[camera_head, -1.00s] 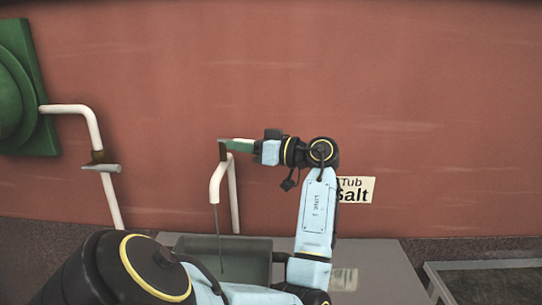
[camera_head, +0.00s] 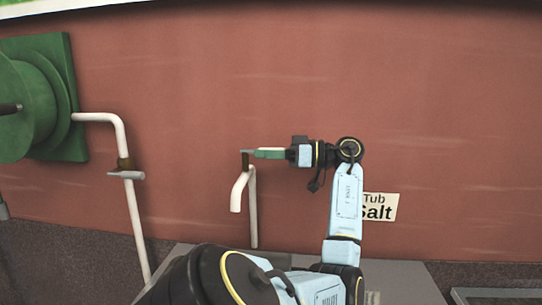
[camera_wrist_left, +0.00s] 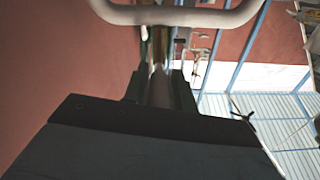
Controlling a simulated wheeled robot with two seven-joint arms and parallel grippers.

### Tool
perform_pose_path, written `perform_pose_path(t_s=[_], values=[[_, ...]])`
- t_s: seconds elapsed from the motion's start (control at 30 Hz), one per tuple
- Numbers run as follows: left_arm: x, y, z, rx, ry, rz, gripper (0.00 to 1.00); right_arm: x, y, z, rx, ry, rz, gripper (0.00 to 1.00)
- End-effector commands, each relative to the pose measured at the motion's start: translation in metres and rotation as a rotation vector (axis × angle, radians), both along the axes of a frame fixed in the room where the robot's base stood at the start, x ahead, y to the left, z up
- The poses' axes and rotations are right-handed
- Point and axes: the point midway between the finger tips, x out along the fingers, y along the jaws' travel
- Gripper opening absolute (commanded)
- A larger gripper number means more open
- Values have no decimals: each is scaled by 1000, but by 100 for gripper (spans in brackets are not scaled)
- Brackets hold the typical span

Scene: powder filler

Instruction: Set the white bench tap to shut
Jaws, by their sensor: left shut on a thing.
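The white bench tap (camera_head: 252,205) stands before the red wall, its white spout curving down to the left. No stream shows below the spout. A brown valve body with a grey lever (camera_head: 247,152) sits at its top. My left gripper (camera_head: 262,153) reaches in from the right at lever height, its green fingers shut on the lever. In the left wrist view the dark fingers (camera_wrist_left: 160,95) close around a metallic bar (camera_wrist_left: 160,75), and the white pipe (camera_wrist_left: 180,14) curves across the top. The fingers hide part of the lever. My right gripper is not in view.
A green hose reel (camera_head: 50,95) is on the wall at left, with another white pipe (camera_head: 100,117) and a grey lever (camera_head: 127,175). A "Tub Salt" label (camera_head: 382,207) is on the wall at right. A grey bench surface (camera_head: 410,280) lies below.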

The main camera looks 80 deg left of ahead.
Motion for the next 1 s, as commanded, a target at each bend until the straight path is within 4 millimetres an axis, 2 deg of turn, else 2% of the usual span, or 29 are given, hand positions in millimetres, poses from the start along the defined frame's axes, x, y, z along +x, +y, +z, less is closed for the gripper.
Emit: perform_pose_path(t_s=[0.2, 0.23, 0.37, 0.6, 0.73, 0.87, 1.0], values=[[4, 0, 3, 4, 12, -13, 0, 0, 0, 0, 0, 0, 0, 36], [4, 0, 3, 4, 12, -12, 31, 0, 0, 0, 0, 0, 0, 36], [3, 0, 3, 4, 10, -9, 48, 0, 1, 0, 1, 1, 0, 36], [1, 0, 2, 4, 6, -5, 49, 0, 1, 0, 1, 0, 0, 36], [6, -1, 3, 3, 6, -6, 49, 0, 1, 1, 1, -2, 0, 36], [25, -7, 3, 1, 7, -10, 49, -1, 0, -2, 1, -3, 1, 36], [55, -17, 4, 1, 7, -10, 49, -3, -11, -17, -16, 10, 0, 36]])
